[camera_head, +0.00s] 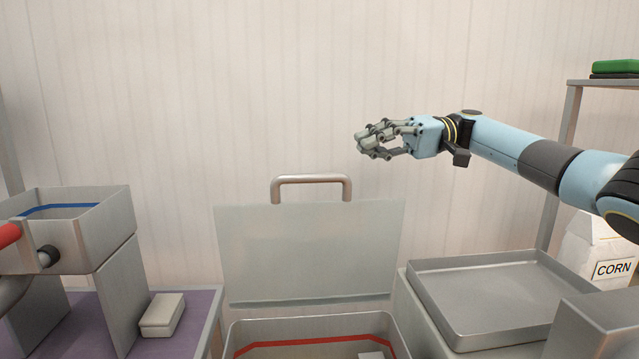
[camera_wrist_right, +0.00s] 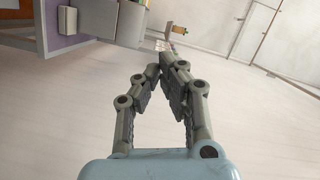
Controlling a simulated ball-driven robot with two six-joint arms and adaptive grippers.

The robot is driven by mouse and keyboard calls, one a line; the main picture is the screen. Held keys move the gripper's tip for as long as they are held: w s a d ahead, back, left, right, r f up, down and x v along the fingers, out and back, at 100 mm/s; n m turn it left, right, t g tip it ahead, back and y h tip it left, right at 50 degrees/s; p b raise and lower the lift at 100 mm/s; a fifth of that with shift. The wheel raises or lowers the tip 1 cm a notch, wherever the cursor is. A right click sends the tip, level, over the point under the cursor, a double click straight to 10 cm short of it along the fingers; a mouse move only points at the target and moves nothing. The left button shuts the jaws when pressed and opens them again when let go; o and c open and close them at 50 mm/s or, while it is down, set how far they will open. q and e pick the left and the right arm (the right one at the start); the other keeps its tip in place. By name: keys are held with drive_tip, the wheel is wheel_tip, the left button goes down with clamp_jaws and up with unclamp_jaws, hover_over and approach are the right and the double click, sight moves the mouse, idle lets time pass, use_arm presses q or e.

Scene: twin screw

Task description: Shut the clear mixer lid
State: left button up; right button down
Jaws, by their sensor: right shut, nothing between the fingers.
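The clear mixer lid (camera_head: 308,252) stands raised and upright at the back of the mixer bin (camera_head: 237,333) in the head view. A metal handle (camera_head: 311,181) sits on the lid's top edge. The bin below is open, with a red line inside its rim and a small pale object (camera_head: 371,355) partly in view. My right gripper (camera_head: 366,142) is shut and empty, up and to the right of the handle, apart from it. In the right wrist view its fingers (camera_wrist_right: 166,62) meet at the tips. My left gripper is not in view.
A metal tray (camera_head: 490,338) lies right of the bin, with a CORN bag (camera_head: 594,250) behind it. A metal hopper (camera_head: 118,212) with a blue line stands on the left, near a small beige box (camera_head: 162,314) on a purple surface. A shelf (camera_head: 602,83) stands at right.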

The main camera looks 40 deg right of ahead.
drive_tip(key=a+f+p, duration=0.2)
drive_tip(key=a+p, duration=0.3)
drive_tip(key=a, duration=0.6)
drive_tip(key=shift+a+f, duration=0.15)
drive_tip(key=shift+a, duration=0.1)
drive_tip(key=shift+s, duration=0.15)
